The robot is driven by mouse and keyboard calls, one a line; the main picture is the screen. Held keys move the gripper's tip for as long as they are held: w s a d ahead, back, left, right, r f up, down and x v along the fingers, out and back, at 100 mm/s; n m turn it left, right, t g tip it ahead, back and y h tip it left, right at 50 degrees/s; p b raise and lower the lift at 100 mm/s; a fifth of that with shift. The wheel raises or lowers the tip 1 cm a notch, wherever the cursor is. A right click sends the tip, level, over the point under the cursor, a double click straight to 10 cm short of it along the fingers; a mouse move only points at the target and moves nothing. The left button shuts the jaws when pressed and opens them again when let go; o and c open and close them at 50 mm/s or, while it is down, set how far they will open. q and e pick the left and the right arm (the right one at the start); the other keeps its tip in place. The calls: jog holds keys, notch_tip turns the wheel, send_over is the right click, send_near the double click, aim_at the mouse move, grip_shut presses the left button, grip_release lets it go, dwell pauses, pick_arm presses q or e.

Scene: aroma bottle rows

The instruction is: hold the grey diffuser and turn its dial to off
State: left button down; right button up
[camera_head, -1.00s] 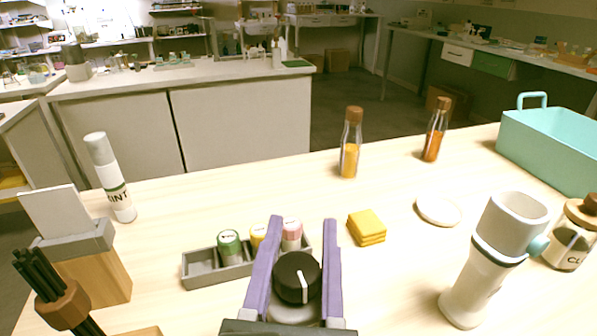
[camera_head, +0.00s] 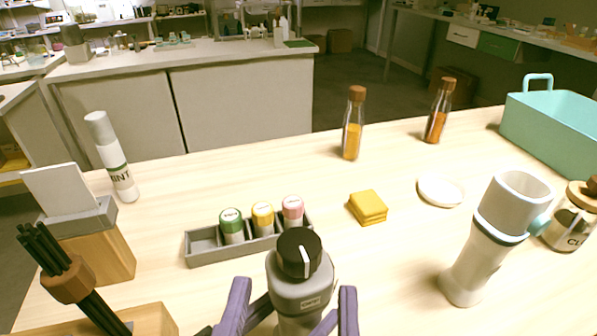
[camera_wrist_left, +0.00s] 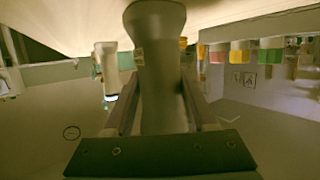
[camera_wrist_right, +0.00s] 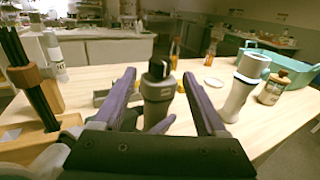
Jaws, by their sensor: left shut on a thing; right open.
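The grey diffuser (camera_head: 300,285) stands at the near middle in the head view, with a black dial (camera_head: 298,250) on top. A white line marks the dial, slightly slanted; a small label on the body is too small to read. My left gripper is shut on the diffuser's body (camera_wrist_left: 158,75) in the left wrist view; its fingers show low beside it in the head view. My right gripper (camera_head: 292,305) is open, one purple finger on each side of the diffuser and below the dial in the picture. The right wrist view shows the diffuser (camera_wrist_right: 158,88) between the open fingers (camera_wrist_right: 162,88), apart from them.
A grey tray (camera_head: 205,245) with green, yellow and pink-capped bottles lies just behind. Yellow pads (camera_head: 368,207) and a white dish (camera_head: 440,190) are to the right, near a white-grey device (camera_head: 485,240). A wooden holder with black sticks (camera_head: 70,285) stands at left.

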jog(key=s, duration=0.3)
jog(key=shift+a, duration=0.1)
pick_arm(q)
jog(key=shift+c, duration=0.6)
grip_release()
